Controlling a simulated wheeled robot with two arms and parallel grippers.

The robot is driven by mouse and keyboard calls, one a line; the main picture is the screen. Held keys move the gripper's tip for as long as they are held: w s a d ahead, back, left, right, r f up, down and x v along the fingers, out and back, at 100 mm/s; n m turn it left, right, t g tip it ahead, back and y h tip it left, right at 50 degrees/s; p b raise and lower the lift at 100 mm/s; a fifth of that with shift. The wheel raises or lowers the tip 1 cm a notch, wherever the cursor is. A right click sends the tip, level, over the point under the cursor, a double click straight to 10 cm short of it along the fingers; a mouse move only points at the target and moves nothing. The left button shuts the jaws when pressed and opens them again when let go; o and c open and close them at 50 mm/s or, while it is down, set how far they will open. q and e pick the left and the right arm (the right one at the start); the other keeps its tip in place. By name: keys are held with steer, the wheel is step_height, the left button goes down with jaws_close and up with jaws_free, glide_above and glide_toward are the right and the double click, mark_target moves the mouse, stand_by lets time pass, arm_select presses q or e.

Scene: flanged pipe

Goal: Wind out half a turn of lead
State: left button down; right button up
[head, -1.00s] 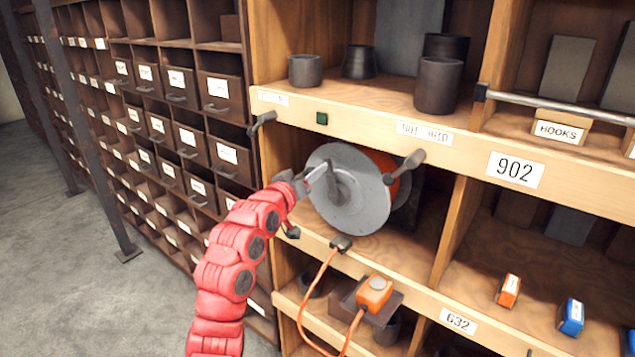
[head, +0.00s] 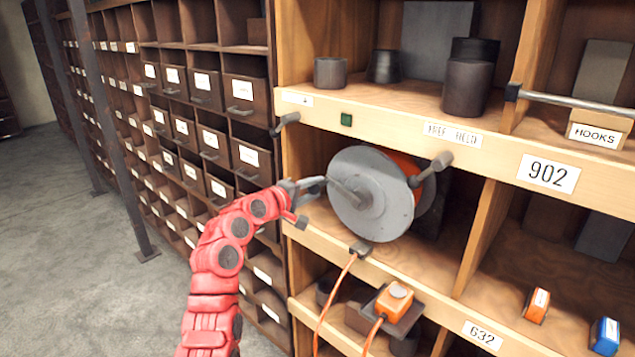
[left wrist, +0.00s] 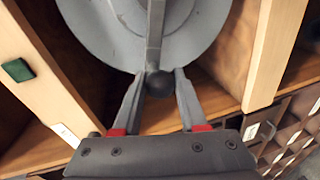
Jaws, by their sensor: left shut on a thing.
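A cable reel (head: 385,215) with a grey disc face and orange lead wound behind it sits in a shelf bay. Its crank arm (head: 347,192) points to the upper left from the hub. My left gripper (head: 320,184) is shut on the crank's end. In the left wrist view, the dark round knob (left wrist: 159,84) sits between the fingertips, with the disc (left wrist: 100,35) beyond. The orange lead (head: 335,288) runs through a dark guide (head: 361,249) on the shelf edge and hangs in a loop. An orange plug box (head: 394,303) rests on a dark block below. My right gripper is out of view.
Dark handles (head: 432,172) stick out from the shelf rail near the reel. A green square (head: 346,119) is on the rail, also in the left wrist view (left wrist: 17,70). Dark drawers (head: 244,120) stand to the left. Open floor (head: 60,230) lies at the left.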

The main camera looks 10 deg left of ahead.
arm_select(q)
steer(key=shift+w+a+f+n+h+p, duration=0.15)
steer(key=shift+f+n+p, duration=0.15)
steer(key=shift+f+n, duration=0.35)
steer(key=shift+a+f+n+h+p, duration=0.15)
steer(key=shift+f+n+p, duration=0.1)
steer(key=shift+f+n, duration=0.35)
step_height(320, 180, down, 7)
steer(key=s+d+n+g+h+p, duration=0.1)
steer(key=d+n+h+p, duration=0.1)
steer(key=n, duration=0.5)
steer(key=shift+s+g+p, duration=0.15)
steer(key=shift+g+p, duration=0.15)
steer(key=shift+p, duration=0.35)
steer(key=shift+c, duration=2.3)
jaws_free()
steer(key=shift+r, duration=0.1)
